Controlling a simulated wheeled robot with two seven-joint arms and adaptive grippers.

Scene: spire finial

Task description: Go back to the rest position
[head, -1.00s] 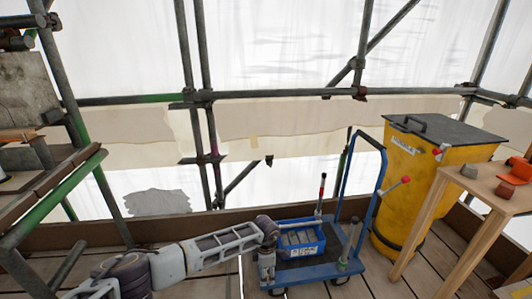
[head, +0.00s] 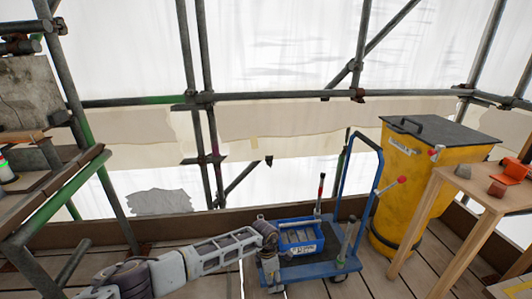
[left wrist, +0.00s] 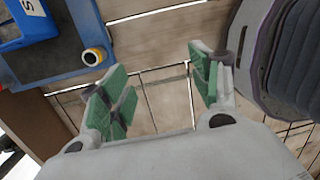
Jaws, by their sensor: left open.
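My left arm reaches in from the lower left in the head view. My left gripper (head: 270,272) hangs at its end, pointing down, beside the left edge of the blue trolley (head: 318,268). In the left wrist view the green pads of my left gripper (left wrist: 162,88) stand wide apart, with only floor boards showing between them. My right gripper is not in view.
A blue crate (head: 300,237) sits on the trolley, with upright handled tools beside it. A yellow bin (head: 405,185) with a dark lid and a wooden table (head: 456,205) stand right. Scaffold poles and a shelf stand left. Plank floor is bare in front.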

